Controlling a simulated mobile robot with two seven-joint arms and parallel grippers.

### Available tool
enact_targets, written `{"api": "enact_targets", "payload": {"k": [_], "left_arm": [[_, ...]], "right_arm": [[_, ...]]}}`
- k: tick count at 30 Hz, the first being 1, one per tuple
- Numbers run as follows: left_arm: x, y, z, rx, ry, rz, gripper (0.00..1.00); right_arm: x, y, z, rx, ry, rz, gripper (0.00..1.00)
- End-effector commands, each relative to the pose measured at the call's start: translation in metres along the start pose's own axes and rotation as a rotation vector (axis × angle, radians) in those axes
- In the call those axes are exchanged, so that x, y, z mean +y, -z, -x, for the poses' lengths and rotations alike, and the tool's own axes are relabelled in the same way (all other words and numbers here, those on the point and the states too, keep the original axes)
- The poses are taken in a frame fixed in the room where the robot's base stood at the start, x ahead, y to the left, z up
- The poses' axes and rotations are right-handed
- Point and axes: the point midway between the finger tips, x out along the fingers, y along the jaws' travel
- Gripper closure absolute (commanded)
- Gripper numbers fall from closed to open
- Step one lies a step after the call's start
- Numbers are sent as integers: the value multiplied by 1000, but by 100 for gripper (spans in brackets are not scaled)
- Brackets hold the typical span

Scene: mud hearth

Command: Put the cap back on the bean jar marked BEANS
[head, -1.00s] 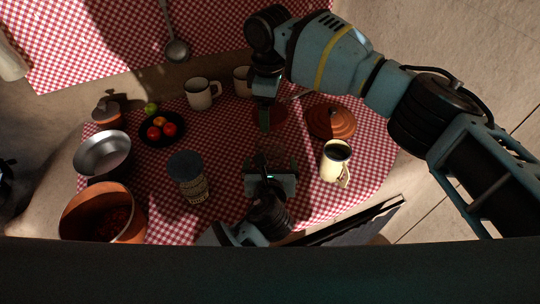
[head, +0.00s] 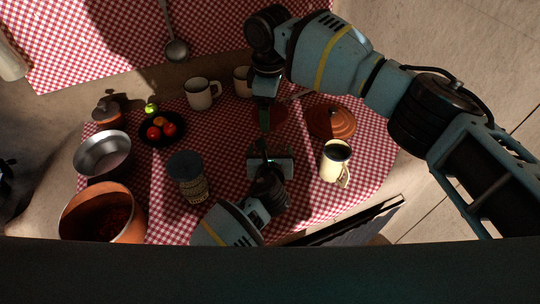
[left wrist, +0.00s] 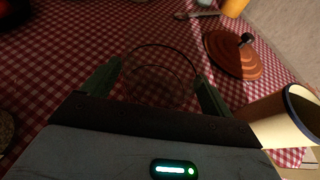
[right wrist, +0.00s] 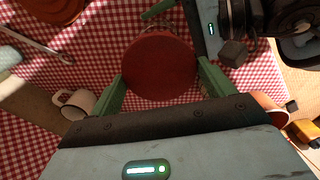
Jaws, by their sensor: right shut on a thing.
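A dark red round cap (right wrist: 160,66) is held between the fingers of my right gripper (right wrist: 160,80). In the head view the cap (head: 277,117) shows beside the downward finger of that gripper. A clear, faintly outlined jar (left wrist: 160,80) with a round rim stands on the checked cloth in the left wrist view. My left gripper (left wrist: 157,82) is open, with one finger on each side of this jar; I cannot tell whether they touch it. In the head view my left gripper (head: 270,152) is just below the cap. No BEANS marking is readable.
A cream mug (head: 336,162) and terracotta lid (head: 331,121) are at right. A dark-topped patterned jar (head: 188,180) stands left of my left gripper. White mugs (head: 200,94), a fruit bowl (head: 155,140), metal bowl (head: 102,152) and clay pot (head: 80,205) stand farther around.

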Motion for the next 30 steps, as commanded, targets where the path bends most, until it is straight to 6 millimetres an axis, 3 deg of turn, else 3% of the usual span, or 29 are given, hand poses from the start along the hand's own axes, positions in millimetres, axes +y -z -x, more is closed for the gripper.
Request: {"api": "enact_targets", "payload": {"k": [2, 13, 17, 30], "left_arm": [[0, 0, 0, 0, 0, 0, 25], [0, 0, 0, 0, 0, 0, 72], [0, 0, 0, 0, 0, 0, 72], [0, 0, 0, 1, 0, 0, 72]], "right_arm": [[0, 0, 0, 0, 0, 0, 40], [0, 0, 0, 0, 0, 0, 40], [0, 0, -3, 0, 1, 0, 40], [-1, 1, -50, 0, 1, 0, 40]]}}
